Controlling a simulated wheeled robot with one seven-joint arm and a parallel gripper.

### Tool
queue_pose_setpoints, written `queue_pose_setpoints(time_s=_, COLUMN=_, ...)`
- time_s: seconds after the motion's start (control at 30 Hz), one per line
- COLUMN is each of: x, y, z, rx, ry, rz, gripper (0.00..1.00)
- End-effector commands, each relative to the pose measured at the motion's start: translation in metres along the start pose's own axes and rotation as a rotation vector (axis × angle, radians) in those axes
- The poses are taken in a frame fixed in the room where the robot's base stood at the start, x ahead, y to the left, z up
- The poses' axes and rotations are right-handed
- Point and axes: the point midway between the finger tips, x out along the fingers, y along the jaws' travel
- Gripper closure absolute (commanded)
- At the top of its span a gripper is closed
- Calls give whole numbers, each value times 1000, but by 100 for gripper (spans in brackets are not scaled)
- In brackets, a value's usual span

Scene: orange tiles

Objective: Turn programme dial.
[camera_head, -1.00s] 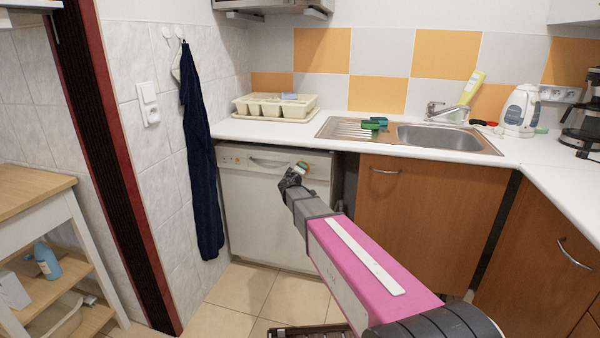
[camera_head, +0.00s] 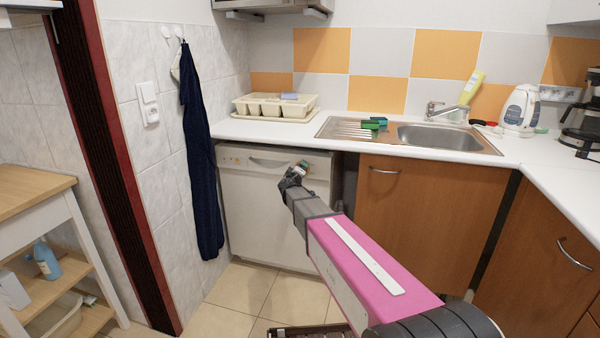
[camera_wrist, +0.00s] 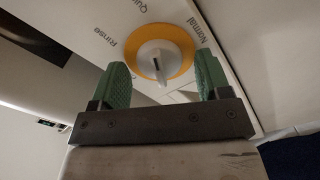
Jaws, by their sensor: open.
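The programme dial (camera_wrist: 158,60) is a round white knob with a dark mark and a small raised grip, set in an orange ring on the dishwasher's white panel. The words Rinse and Normal are printed around it, with another partly cut off. In the wrist view my gripper (camera_wrist: 162,82) is open, its two green pads on either side of the lower part of the dial. I cannot tell whether a pad touches it. In the head view my gripper (camera_head: 299,168) is at the upper right of the dishwasher front (camera_head: 262,205) and hides the dial.
A white worktop (camera_head: 290,133) with a dish rack (camera_head: 275,105) and sink (camera_head: 440,137) lies above. A dark blue towel (camera_head: 200,150) hangs at left. An orange-brown cabinet (camera_head: 430,210) stands right of the dishwasher. Tiled floor shows in front.

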Motion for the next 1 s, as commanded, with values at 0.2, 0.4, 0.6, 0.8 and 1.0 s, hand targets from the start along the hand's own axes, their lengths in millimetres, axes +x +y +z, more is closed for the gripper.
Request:
queue_pose_setpoints(time_s=0.2, x=-10, y=0, z=0, rx=-1, ry=1, rz=0, gripper=30)
queue_pose_setpoints(time_s=0.4, x=-38, y=2, z=1, rx=0, ry=1, rz=0, gripper=30)
queue_pose_setpoints(time_s=0.6, x=-77, y=2, z=1, rx=0, ry=1, rz=0, gripper=30)
queue_pose_setpoints(time_s=0.8, x=-104, y=0, z=1, rx=0, ry=0, rz=-1, gripper=30)
queue_pose_setpoints(time_s=1.0, x=-108, y=0, z=1, rx=0, ry=-1, rz=0, gripper=30)
